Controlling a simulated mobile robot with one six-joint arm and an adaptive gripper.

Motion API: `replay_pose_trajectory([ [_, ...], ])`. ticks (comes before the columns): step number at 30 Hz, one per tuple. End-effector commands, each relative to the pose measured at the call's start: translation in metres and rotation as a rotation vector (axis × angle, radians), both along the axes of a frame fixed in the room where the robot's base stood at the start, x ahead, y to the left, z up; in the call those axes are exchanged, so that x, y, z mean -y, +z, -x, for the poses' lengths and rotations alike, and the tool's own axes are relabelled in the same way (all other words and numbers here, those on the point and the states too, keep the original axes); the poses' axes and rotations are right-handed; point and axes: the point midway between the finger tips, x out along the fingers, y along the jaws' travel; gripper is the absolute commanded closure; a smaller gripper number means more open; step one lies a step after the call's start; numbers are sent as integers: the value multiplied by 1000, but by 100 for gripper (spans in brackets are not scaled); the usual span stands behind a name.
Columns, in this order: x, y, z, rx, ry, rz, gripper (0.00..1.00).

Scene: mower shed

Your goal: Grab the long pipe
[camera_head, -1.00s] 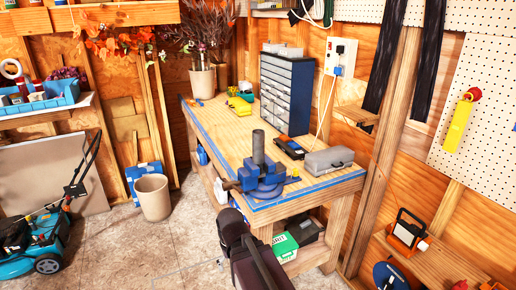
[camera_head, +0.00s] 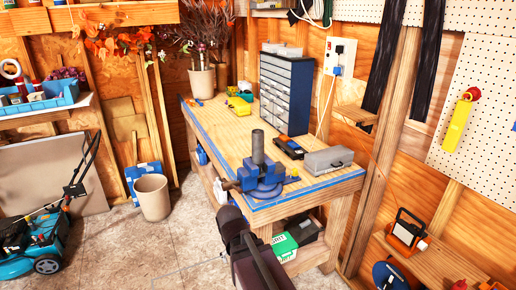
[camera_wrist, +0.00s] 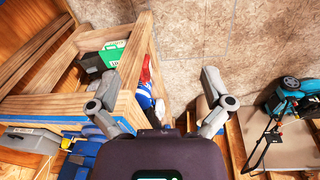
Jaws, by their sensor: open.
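A grey upright pipe (camera_head: 258,147) stands in the blue vise (camera_head: 262,178) at the near end of the workbench, in the head view. Its lower end is hidden by the vise. I cannot make out the pipe in the wrist view, where blue parts, likely the vise, show at the lower left (camera_wrist: 86,153). My gripper (camera_wrist: 160,84) is open and empty, its two grey fingers spread apart, with the bench's wooden frame behind the left finger. In the head view my dark arm is in front of the bench's near corner, below the vise, apart from the pipe.
The wooden workbench (camera_head: 222,140) has blue edging. A grey case (camera_head: 328,160), a black-and-orange tool (camera_head: 289,147) and a drawer cabinet (camera_head: 286,95) are on it. A green box (camera_head: 284,246) is on its lower shelf. A bin (camera_head: 153,197) and mower (camera_head: 35,240) stand left; floor between is clear.

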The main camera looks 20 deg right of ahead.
Motion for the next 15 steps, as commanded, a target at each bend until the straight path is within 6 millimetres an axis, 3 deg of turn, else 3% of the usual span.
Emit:
replay_pose_trajectory([
  [8, 60, 19, -67, 236, -254, 250, 0],
  [15, 111, 58, -129, 538, -438, 443, 0],
])
